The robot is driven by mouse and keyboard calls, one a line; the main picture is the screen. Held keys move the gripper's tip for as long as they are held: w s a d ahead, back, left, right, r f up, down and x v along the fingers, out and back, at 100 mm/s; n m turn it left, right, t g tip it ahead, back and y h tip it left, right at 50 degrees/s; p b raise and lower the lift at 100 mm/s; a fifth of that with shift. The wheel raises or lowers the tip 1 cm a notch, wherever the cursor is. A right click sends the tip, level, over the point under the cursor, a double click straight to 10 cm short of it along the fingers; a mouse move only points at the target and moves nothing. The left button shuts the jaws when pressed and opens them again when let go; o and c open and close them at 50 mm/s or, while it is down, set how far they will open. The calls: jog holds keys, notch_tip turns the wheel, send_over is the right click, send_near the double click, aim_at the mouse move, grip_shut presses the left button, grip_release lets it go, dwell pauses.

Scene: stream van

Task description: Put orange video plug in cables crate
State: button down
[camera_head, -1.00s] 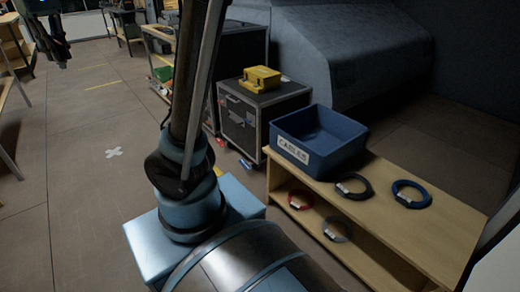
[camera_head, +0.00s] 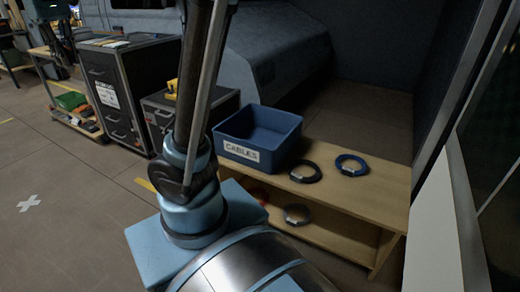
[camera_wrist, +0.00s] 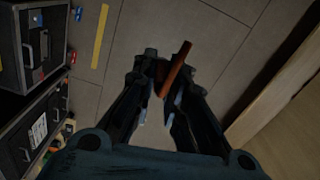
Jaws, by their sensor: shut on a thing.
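The orange video plug (camera_wrist: 176,68) is a short orange-brown bar in the wrist view. My gripper (camera_wrist: 165,85) is shut on it, and the plug sticks out past the fingertips at a slant. The grip is over bare floor in the wrist view. The cables crate (camera_head: 284,150) is a blue open box labelled CABLES on the left end of a wooden bench in the head view. The part of its inside that shows looks empty. The crate is not in the wrist view. In the head view the plug cannot be made out.
The wooden bench (camera_head: 370,196) carries a black cable loop (camera_head: 305,178) and a blue cable loop (camera_head: 351,173) right of the crate. A grey loop (camera_head: 297,222) lies on its lower shelf. Black flight cases (camera_head: 128,85) stand left of the crate. Floor at left is clear.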

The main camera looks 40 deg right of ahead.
jog(key=shift+d, duration=0.15)
jog(key=w+d+f+m, duration=0.5)
jog(key=w+d+f, duration=0.55)
jog(key=d, duration=0.35)
jog(key=w+d+f+m, duration=0.4)
jog(key=w+d+f, duration=0.65)
jog(key=d, duration=0.25)
jog(key=s+d+f+m, duration=0.1)
jog(key=d+f+m, duration=0.1)
jog(key=d+f, duration=0.5)
jog(key=s+d+f+m, duration=0.2)
jog(key=d+f, duration=0.2)
jog(key=d, duration=0.6)
jog(key=s+d+f+m, duration=0.4)
jog(key=s+d+f, duration=0.6)
jog(key=d+f, duration=0.5)
jog(key=shift+m, duration=0.3)
jog(key=shift+s+d+f, duration=0.1)
jog(key=shift+d+f, duration=0.05)
jog(key=shift+f, duration=1.25)
jog(key=shift+s+d+f, duration=0.1)
jog(key=shift+f, duration=1.3)
jog(key=shift+d+f, duration=0.15)
jog(key=shift+f, duration=1.25)
